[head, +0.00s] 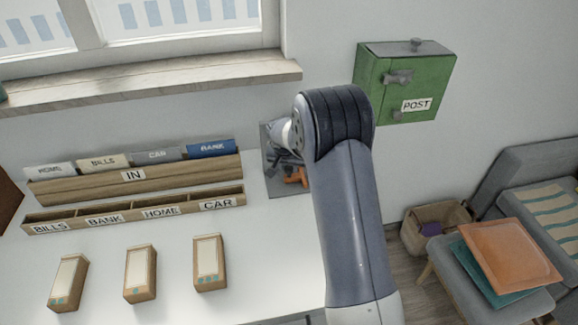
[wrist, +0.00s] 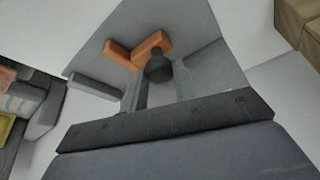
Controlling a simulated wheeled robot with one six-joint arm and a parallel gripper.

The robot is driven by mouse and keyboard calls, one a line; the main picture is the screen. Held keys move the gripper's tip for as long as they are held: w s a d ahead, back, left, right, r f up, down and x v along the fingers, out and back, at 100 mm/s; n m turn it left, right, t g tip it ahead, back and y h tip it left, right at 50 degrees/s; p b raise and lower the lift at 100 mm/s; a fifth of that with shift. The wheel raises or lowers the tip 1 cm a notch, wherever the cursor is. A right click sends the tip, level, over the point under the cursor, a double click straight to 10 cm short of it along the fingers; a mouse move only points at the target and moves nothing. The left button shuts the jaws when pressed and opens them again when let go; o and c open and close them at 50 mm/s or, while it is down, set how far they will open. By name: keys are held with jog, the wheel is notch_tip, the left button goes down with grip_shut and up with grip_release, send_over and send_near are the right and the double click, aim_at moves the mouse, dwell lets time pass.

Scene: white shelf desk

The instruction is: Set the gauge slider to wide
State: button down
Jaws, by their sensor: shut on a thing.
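A grey gauge panel (head: 274,186) is fixed to the wall right of the letter racks, partly hidden behind my arm. It fills the upper middle of the wrist view (wrist: 205,42). An orange angled piece (head: 296,178) shows on its lower part and, in the wrist view, lies beyond my fingers (wrist: 150,44). A dark round slider knob (wrist: 159,69) sits beside the orange piece. My gripper (wrist: 155,88) is at the panel, shut on the slider at this knob. The fingertips are hard to make out, and no setting label is readable.
An IN rack (head: 60,188) with several folders and a lower labelled rack (head: 130,213) stand left on the white desk. Three boxed items (head: 209,262) stand in front. A green POST box (head: 428,80) hangs at right. A chair (head: 500,270) and basket (head: 440,215) are lower right.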

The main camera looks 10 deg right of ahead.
jog(key=shift+a+b, duration=0.6)
jog(key=c, duration=1.1)
grip_release()
jog(key=shift+r, duration=0.1)
jog(key=v, duration=1)
jog(key=shift+s+r+b, duration=0.25)
jog(key=shift+b, duration=0.1)
jog(key=shift+f, duration=0.1)
jog(key=p+x, duration=0.1)
jog(key=x, duration=0.9)
jog(key=shift+w+f, duration=0.2)
jog(key=shift+w+d+p, duration=0.1)
jog(key=shift+d+p, duration=0.15)
jog(key=shift+p, duration=0.05)
jog(key=shift+d+p, duration=0.3)
